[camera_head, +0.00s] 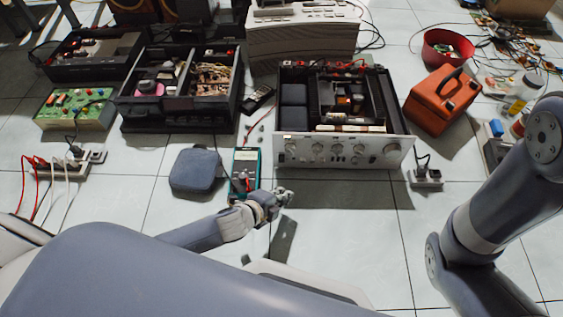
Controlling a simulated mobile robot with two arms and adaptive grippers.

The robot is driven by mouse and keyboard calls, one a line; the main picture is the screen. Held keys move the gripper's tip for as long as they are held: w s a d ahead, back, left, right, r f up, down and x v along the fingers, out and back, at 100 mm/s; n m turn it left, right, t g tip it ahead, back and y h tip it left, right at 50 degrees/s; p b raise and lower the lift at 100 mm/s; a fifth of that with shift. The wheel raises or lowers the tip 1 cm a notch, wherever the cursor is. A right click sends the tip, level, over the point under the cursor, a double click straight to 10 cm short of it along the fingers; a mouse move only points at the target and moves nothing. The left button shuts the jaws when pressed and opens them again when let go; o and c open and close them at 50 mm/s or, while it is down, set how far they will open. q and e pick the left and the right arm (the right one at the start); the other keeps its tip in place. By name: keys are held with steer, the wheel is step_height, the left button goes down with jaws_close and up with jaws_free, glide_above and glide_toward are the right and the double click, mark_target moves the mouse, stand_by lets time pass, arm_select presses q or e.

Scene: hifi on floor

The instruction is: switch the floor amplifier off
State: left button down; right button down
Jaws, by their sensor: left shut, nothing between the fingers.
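The floor amplifier (340,150) stands on the tiles at the middle right, its top open and its silver front panel with several knobs facing me. A small pale switch shows at the panel's left end, but its position is too small to tell. My left gripper (284,196) is shut and empty. It is in front of the amplifier's left end, apart from the panel, and near the lower right of a teal multimeter (246,160). My right arm comes in at the right edge; its gripper is not in view.
A blue-grey pouch (196,170) lies left of the multimeter. Power strips (75,163) lie at the left and right (426,178). An orange case (442,98) stands right of the amplifier. Opened black units (182,88) fill the back left. Tiles before the amplifier are mostly clear.

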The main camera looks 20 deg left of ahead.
mark_target(282, 159)
arm_select(q)
steer(key=shift+w, duration=0.1)
steer(key=shift+w+a+f+b, duration=0.2)
steer(key=shift+w+b, duration=0.25)
steer(key=shift+w, duration=0.15)
steer(key=w, duration=0.1)
steer(key=w+a+b, duration=0.1)
steer(key=w, duration=0.1)
steer(key=w+b, duration=0.1)
steer(key=w, duration=0.1)
steer(key=shift+w+a+f, duration=0.2)
steer(key=shift+a+f, duration=0.05)
steer(key=shift+w+a+f, duration=0.1)
steer(key=shift+w+a, duration=0.15)
steer(key=shift+w, duration=0.55)
steer(key=shift+w, duration=0.1)
steer(key=shift+w+a, duration=0.1)
steer(key=shift+w, duration=0.15)
steer(key=shift+w, duration=0.35)
stand_by(0.6)
stand_by(0.4)
